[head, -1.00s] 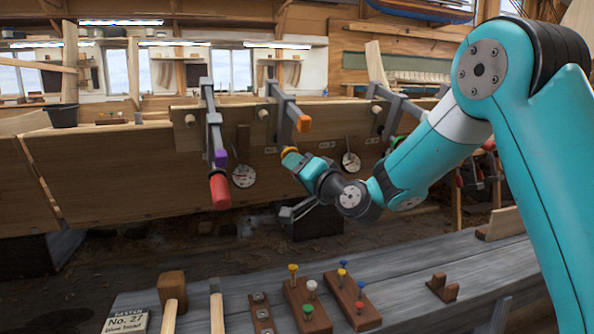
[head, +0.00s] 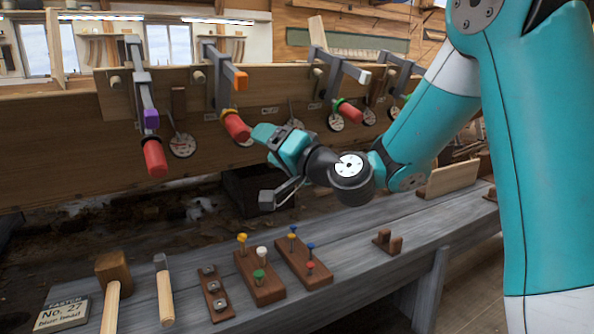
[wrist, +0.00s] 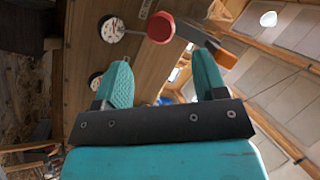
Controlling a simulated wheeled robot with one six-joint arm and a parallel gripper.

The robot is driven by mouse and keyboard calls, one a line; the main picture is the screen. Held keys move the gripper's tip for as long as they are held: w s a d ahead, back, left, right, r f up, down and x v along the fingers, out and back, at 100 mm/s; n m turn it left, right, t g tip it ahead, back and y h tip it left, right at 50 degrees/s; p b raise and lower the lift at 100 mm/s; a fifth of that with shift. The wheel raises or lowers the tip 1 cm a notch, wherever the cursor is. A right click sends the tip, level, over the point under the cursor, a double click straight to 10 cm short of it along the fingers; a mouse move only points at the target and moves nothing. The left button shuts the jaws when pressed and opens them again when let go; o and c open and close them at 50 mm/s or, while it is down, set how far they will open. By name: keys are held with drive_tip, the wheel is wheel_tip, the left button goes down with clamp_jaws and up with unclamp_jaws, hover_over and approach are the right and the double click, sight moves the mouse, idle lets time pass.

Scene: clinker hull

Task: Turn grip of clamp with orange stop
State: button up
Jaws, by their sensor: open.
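The clamp with the orange stop (head: 240,80) is mounted on the plank wall in the head view, second from the left. Its red grip (head: 237,126) hangs below the stop, slightly tilted. My gripper (head: 262,132) is just right of this grip, with its fingers pointing toward it. In the wrist view, my gripper (wrist: 161,60) is open with nothing held between its teal fingers. The red grip (wrist: 160,27) shows end-on ahead of the gap, and the orange stop (wrist: 228,57) shows behind the right finger. Contact cannot be told.
A clamp with a purple stop (head: 151,119) and red grip stands left; one with a white stop (head: 364,76) stands right. Round dials (head: 182,145) hang along the planks. The grey bench (head: 350,235) below bears a mallet (head: 112,268), a chisel-like tool (head: 163,290) and peg blocks (head: 304,262).

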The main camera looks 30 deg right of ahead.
drive_tip(key=r+b+v, duration=0.1)
drive_tip(key=b+v, duration=0.1)
drive_tip(key=v, duration=0.5)
drive_tip(key=shift+f, duration=0.55)
idle(0.4)
